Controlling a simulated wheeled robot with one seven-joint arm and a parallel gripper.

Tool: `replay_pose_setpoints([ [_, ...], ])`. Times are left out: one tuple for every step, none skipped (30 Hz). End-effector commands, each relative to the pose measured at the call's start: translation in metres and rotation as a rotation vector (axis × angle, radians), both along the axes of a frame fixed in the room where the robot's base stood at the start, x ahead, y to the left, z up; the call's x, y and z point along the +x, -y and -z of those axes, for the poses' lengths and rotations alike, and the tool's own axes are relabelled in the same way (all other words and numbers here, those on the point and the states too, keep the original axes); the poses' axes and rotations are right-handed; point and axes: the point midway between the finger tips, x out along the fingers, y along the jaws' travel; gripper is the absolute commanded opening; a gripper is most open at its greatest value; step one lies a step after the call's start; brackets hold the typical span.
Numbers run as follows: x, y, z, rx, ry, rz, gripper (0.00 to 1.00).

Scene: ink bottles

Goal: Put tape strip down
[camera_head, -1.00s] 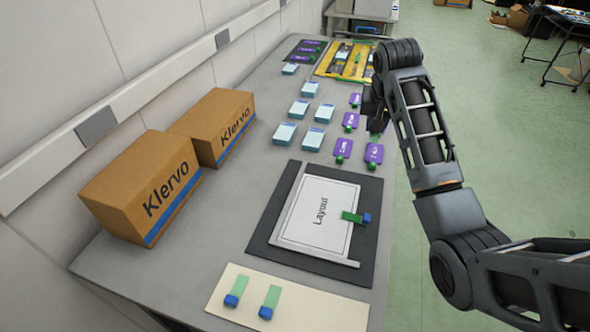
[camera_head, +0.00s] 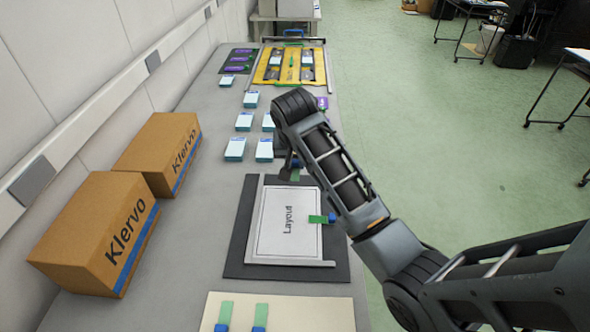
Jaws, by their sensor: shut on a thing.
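My gripper (camera_head: 289,172) is shut on a green tape strip (camera_head: 295,176), just above the top edge of the layout sheet; only a bit of the strip shows. Whether the strip touches the sheet or board cannot be told. The white layout sheet (camera_head: 285,240) lies on a dark board (camera_head: 240,262) in a grey frame. Another green strip with a blue end (camera_head: 317,219) lies across the sheet's right edge. Two more green strips with blue ends, a left one (camera_head: 226,310) and a right one (camera_head: 261,313), lie on a cream board (camera_head: 300,315) in front.
Two brown Klervo boxes, a near one (camera_head: 85,230) and a far one (camera_head: 150,150), stand at left by the wall. Several pale blue cards or packs (camera_head: 235,149) lie beyond the board. A yellow tray (camera_head: 262,72) is farther back.

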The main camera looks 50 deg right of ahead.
Motion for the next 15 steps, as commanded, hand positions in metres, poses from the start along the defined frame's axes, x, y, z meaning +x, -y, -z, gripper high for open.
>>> replay_pose_setpoints([
  [-0.001,-0.002,0.002,0.001,-0.001,0.000,0.10],
  [-0.001,-0.002,0.003,0.000,-0.001,0.000,0.10],
  [-0.002,-0.002,0.007,0.000,-0.003,0.001,0.10],
  [-0.001,-0.002,0.010,0.000,-0.003,0.001,0.10],
  [-0.002,-0.002,0.015,0.001,-0.003,0.001,0.10],
  [-0.002,-0.003,0.021,0.001,-0.003,0.001,0.10],
  [-0.002,-0.002,0.025,0.001,-0.003,0.001,0.10],
  [-0.002,-0.002,0.029,0.002,-0.004,0.002,0.10],
  [-0.002,-0.002,0.034,0.001,-0.002,0.002,0.10],
  [-0.002,-0.002,0.037,0.001,-0.002,0.002,0.10],
  [-0.001,-0.002,0.039,0.001,-0.002,0.000,0.10],
  [-0.001,-0.003,0.041,0.001,-0.001,0.000,0.10],
  [-0.001,-0.002,0.042,0.000,0.000,0.000,0.10],
  [-0.001,-0.003,0.042,0.000,0.000,0.000,0.10],
  [-0.001,-0.002,0.042,0.000,0.000,0.000,0.10],
])
